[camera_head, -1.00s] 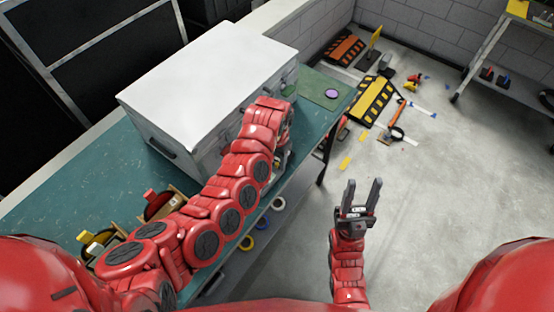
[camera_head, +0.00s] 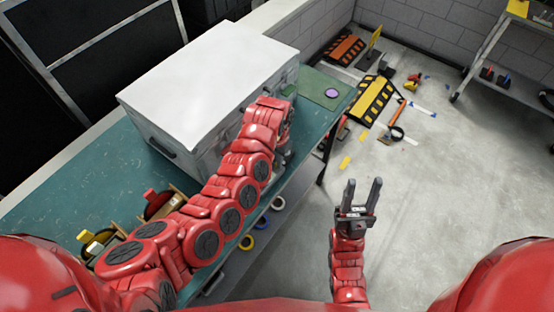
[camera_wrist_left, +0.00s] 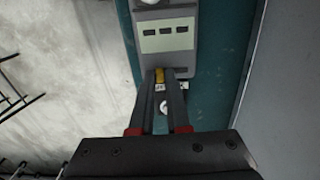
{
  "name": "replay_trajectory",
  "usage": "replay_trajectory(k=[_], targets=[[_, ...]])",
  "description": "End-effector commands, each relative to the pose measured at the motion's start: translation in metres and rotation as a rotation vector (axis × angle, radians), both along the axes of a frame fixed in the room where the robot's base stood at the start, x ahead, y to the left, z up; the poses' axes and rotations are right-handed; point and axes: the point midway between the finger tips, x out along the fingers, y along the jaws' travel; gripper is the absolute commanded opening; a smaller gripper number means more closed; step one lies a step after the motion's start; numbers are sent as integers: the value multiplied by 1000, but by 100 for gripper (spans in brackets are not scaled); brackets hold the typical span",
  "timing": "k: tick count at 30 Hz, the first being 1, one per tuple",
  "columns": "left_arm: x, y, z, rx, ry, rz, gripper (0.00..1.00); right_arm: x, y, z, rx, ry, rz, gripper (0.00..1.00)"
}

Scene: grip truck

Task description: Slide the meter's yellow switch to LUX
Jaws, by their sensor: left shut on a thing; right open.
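The grey meter (camera_wrist_left: 148,57) lies on the teal bench top in the left wrist view, with a pale panel of dark windows (camera_wrist_left: 168,36) and part of a white dome at the top edge. Its yellow switch (camera_wrist_left: 159,75) sits between the tips of my left gripper (camera_wrist_left: 160,78), which is shut on it. The fingers hide part of the meter's lower face, and I cannot read the switch's position. In the head view my left arm hides most of the meter. My right gripper (camera_head: 361,196) is open and empty over the floor, right of the bench.
A large white-topped case (camera_head: 205,75) stands on the teal bench (camera_head: 60,185), close to my left arm. A purple disc (camera_head: 332,93) lies on the bench's far end. Red and yellow tools are at the near left. Floor around my right gripper is clear; ramps lie farther back.

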Motion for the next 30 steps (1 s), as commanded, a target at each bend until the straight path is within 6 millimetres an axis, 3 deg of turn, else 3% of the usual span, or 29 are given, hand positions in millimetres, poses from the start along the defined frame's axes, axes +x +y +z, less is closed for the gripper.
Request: replay_trajectory(k=[30], targets=[[-8,-9,-1,-1,4,-1,0,0,0,2,0,0,0,45]])
